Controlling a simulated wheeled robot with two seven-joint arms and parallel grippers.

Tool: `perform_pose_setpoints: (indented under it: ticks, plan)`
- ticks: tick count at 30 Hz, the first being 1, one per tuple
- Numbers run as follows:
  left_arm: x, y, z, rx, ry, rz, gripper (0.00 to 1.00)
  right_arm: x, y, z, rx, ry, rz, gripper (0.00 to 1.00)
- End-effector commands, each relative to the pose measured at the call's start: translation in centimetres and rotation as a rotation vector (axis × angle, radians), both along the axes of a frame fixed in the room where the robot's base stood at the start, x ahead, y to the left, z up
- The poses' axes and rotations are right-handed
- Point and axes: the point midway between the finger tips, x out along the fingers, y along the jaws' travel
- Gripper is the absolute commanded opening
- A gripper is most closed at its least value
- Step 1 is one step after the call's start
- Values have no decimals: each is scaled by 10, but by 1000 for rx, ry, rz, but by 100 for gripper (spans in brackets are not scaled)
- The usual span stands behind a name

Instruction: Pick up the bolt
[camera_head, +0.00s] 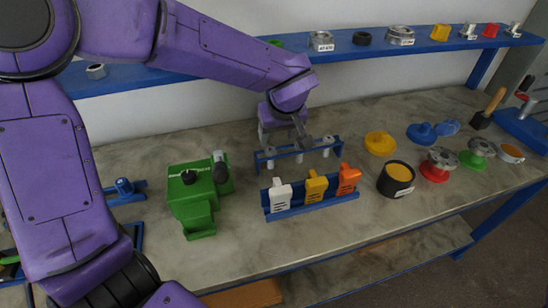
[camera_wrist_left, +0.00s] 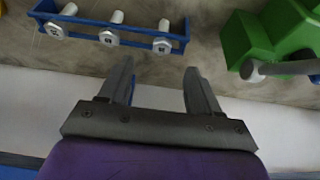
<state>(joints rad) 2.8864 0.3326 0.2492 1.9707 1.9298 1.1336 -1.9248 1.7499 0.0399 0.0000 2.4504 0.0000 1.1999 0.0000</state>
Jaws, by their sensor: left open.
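Three pale bolts stand in a blue rack (camera_head: 335,152). In the head view I see a left bolt (camera_head: 270,153), a middle bolt (camera_head: 299,155) and a right bolt (camera_head: 327,142). In the left wrist view their hex heads show at the upper left: one bolt (camera_wrist_left: 162,45), another bolt (camera_wrist_left: 109,38) and a third bolt (camera_wrist_left: 55,30), in the rack (camera_wrist_left: 85,34). My left gripper (camera_head: 298,138) is just above and behind the rack in the head view. In the wrist view its fingers (camera_wrist_left: 160,68) are apart with nothing between them. My right gripper is out of view.
A green machine (camera_head: 190,200) stands left of the rack. In front is a blue holder (camera_head: 300,208) with white, yellow and orange parts. A black cup (camera_head: 396,180) and flanged parts (camera_head: 437,165) stand to the right. A blue shelf (camera_head: 350,53) runs behind.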

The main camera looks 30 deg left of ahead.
Motion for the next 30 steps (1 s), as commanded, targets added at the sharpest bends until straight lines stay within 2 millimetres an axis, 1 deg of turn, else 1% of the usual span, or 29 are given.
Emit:
perform_pose_setpoints:
  ticks: [1,3,8,12,15,18,23,26,27,29,30]
  plan:
    - [1,3,-10,2,5,1,63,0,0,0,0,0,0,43]
    - [5,6,-20,2,3,-1,63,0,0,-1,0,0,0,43]
    - [9,13,-37,1,3,0,63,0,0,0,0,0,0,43]
    - [14,26,-59,4,3,0,63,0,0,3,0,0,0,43]
    - [18,29,-73,2,2,-1,63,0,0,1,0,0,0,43]
    - [20,31,-77,1,-1,0,63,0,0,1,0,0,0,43]
    - [20,30,-77,-1,-1,0,63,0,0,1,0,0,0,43]
    - [20,30,-77,0,0,0,34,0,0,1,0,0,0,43]
    - [20,30,-77,0,0,0,21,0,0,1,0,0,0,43]
    - [20,30,-77,0,0,0,1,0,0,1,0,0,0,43]
    - [20,30,-77,0,0,0,0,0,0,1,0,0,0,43]
